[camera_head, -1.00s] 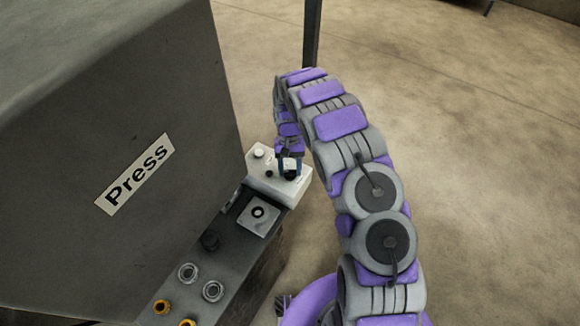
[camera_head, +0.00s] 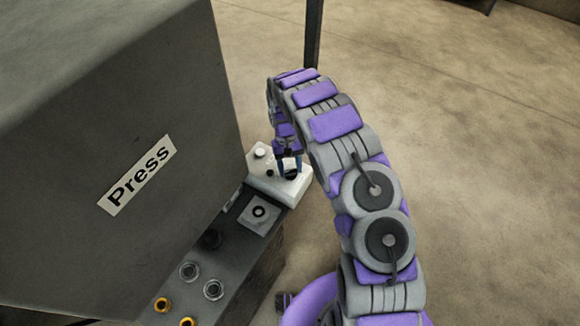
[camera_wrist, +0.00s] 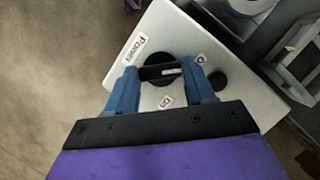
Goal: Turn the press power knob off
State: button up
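The power knob (camera_wrist: 160,66) is a round black dial with a raised bar, on a white control box with a "Power" label. In the wrist view the knob's bar lies between the blue fingertips of my gripper (camera_wrist: 163,74). The fingers are apart, one at each end of the bar; I cannot tell whether they touch it. In the head view my gripper (camera_head: 290,171) points down over the white control box (camera_head: 267,181), with the dark knob (camera_head: 291,175) partly hidden between its fingers. The grey press (camera_head: 110,130) with its "Press" label stands to the left.
A smaller black button (camera_wrist: 217,80) sits beside the knob on the box. A square switch plate (camera_head: 259,213) and several round fittings (camera_head: 189,271) line the panel below. A dark post (camera_head: 312,35) rises behind. The floor to the right is clear.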

jog(key=o, duration=0.4)
jog(key=shift+a, duration=0.1)
jog(key=shift+r, duration=0.1)
jog(key=shift+v, duration=8.55)
jog(key=shift+w, duration=0.1)
